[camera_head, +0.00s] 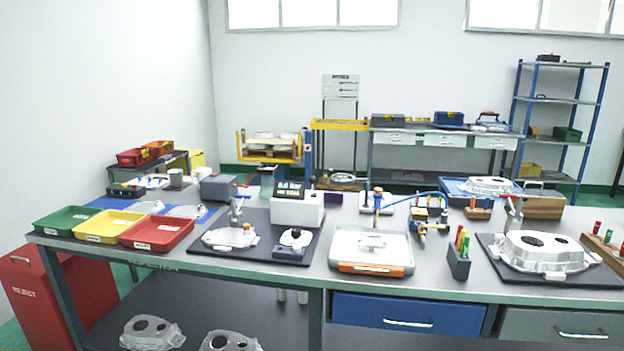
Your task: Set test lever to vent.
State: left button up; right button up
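No part is plainly marked as the test lever at this size, and I cannot read any vent position. A small valve assembly (428,213) with yellow and dark parts stands mid-bench, right of centre. A white tester box (297,208) with a dark display stands left of centre. Neither of my grippers is in view.
Green (66,220), yellow (109,225) and red (157,231) trays line the bench's left end. A white tray with orange front (371,248) sits front centre. A large casting (541,252) lies on a dark mat at right. A red bin (45,297) stands at lower left.

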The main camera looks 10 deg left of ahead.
aim_at(312, 179)
jog(key=i, duration=1.3)
jog(key=j+u, duration=0.05)
jog(key=j, duration=0.05)
